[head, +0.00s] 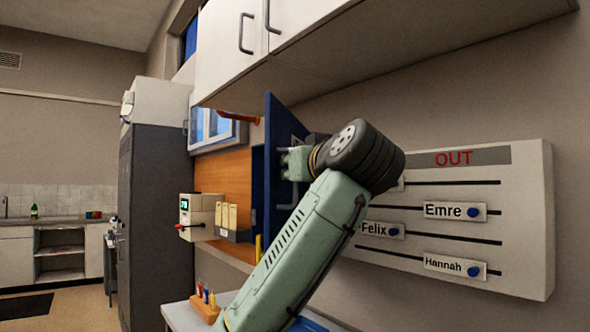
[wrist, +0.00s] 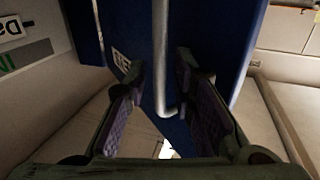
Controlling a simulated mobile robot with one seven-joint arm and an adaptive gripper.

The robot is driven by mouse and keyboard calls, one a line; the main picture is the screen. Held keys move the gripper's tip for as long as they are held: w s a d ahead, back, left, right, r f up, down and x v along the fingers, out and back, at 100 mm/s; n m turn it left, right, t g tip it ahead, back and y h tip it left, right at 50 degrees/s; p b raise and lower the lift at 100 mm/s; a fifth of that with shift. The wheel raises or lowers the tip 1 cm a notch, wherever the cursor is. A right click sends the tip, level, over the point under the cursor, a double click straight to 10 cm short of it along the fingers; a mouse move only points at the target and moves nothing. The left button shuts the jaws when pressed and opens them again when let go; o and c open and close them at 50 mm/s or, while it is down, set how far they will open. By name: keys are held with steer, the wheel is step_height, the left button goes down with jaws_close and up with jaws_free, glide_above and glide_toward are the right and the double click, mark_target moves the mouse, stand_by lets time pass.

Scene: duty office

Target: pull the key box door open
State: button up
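The blue key box door (head: 270,125) stands swung out from the wall in the head view, under the cabinets; it also fills the top middle of the wrist view (wrist: 205,35). Its grey bar handle (wrist: 161,60) runs down the door and bends at its lower end. My gripper (wrist: 160,78) is open, with one finger on each side of the handle and visible gaps to it. In the head view my gripper (head: 292,163) is at the door's handle side, partly hidden by my wrist. The inside of the key box is hidden.
White wall cabinets (head: 232,50) hang above my arm. A white IN/OUT name board (head: 525,230) is on the wall at right. A small device (head: 197,212) and binders (head: 228,218) stand left of the door. A dark tall cabinet (head: 155,200) stands further left.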

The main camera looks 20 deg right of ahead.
steer(key=shift+o, duration=0.3)
steer(key=s+a, duration=0.1)
steer(key=s, duration=1.1)
steer(key=shift+w, duration=0.1)
stand_by(0.4)
